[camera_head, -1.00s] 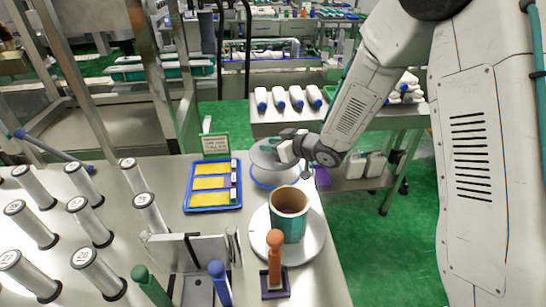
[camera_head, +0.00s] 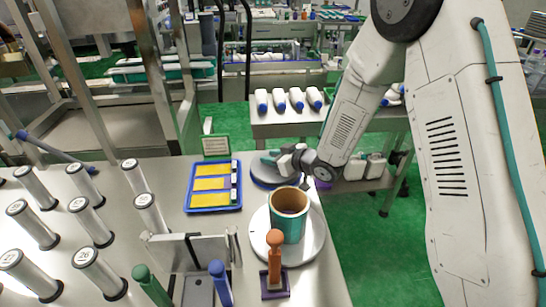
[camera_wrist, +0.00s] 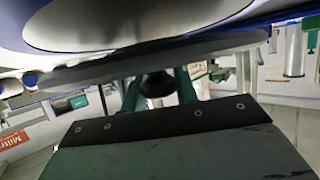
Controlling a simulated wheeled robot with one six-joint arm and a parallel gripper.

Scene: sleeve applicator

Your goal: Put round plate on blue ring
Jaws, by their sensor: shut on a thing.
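In the head view, my gripper (camera_head: 288,160) is at the far right part of the worktop, shut on the near-right edge of the grey round plate (camera_head: 266,161). The plate is directly over the blue ring (camera_head: 270,186), whose near rim shows below it. Whether the plate touches the ring cannot be told. In the wrist view, the plate (camera_wrist: 90,72) shows edge-on as a thin grey disc beyond the dark gripper part. A large pale round surface with a blue rim fills the top of that view.
A teal roll (camera_head: 287,225) stands on a white round base (camera_head: 258,235) just in front of the ring. A blue tray (camera_head: 212,208) with yellow pieces lies to the left. An orange-handled tool (camera_head: 274,262) stands at the front. Several white tubes fill the left.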

